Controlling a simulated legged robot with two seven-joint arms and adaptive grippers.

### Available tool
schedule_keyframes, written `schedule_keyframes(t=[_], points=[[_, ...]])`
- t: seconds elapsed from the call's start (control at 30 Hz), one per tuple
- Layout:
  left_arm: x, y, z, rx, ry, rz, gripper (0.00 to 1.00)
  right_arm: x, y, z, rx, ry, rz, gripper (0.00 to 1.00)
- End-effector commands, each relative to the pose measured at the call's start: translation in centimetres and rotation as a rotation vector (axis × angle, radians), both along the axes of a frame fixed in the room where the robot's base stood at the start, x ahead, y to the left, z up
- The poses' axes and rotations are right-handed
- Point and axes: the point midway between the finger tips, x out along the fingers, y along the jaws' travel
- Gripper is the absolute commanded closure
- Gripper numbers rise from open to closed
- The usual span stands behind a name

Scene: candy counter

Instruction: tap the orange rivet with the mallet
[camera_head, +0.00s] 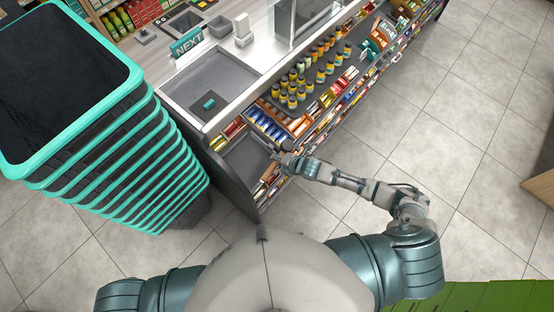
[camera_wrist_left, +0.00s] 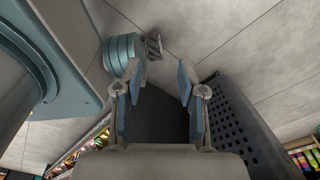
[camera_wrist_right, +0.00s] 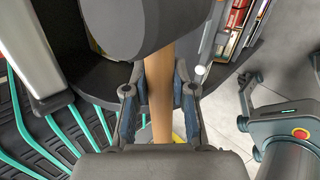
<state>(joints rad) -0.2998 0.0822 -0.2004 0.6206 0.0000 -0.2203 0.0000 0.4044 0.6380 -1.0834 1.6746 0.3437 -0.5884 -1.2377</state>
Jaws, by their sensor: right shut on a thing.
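My right gripper (camera_head: 284,160) is over the front shelves of the candy counter. In the right wrist view the right gripper (camera_wrist_right: 158,90) is shut on the wooden handle (camera_wrist_right: 159,75) of the mallet. The mallet's large dark grey head (camera_wrist_right: 150,25) fills the top middle of that view. In the head view the mallet head (camera_head: 288,146) is small and dark, just beyond the fingers. I cannot make out the orange rivet in any view. My left gripper (camera_wrist_left: 160,78) is open and empty in the left wrist view; it does not show in the head view.
A tall stack of dark baskets with teal rims (camera_head: 140,75) stands at the left. The counter (camera_head: 205,85) carries a grey tray and a NEXT sign (camera_head: 187,42). Shelves hold yellow-and-dark bottles (camera_head: 293,85) and packets.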

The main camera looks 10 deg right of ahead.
Motion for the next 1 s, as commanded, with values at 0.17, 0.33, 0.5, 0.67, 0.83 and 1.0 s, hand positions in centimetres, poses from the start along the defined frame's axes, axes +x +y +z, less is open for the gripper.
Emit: schedule_keyframes(t=[0.17,0.33,0.5,0.67,0.83,1.0], points=[[0.0,0.0,0.3,0.000,-0.001,0.000,0.60,0.1,-0.6,0.1,0.001,-0.001,0.000,1.00],[0.0,-0.2,0.3,-0.002,-0.001,0.001,0.60,0.1,-0.7,0.0,0.005,-0.001,0.000,1.00],[0.0,-0.3,0.2,-0.003,0.000,0.001,0.60,0.1,-0.6,-0.1,0.004,-0.001,0.001,1.00],[-0.2,-0.3,-2.8,-0.004,0.003,0.001,0.60,0.5,-0.3,-4.1,0.003,0.002,0.001,1.00],[-0.8,-0.3,-6.9,-0.002,0.013,0.002,0.60,1.2,0.2,-9.5,0.005,0.003,0.000,1.00],[1.6,-0.5,-5.9,-0.003,-0.007,0.005,0.60,1.3,0.2,-9.2,0.005,-0.001,0.000,1.00]])
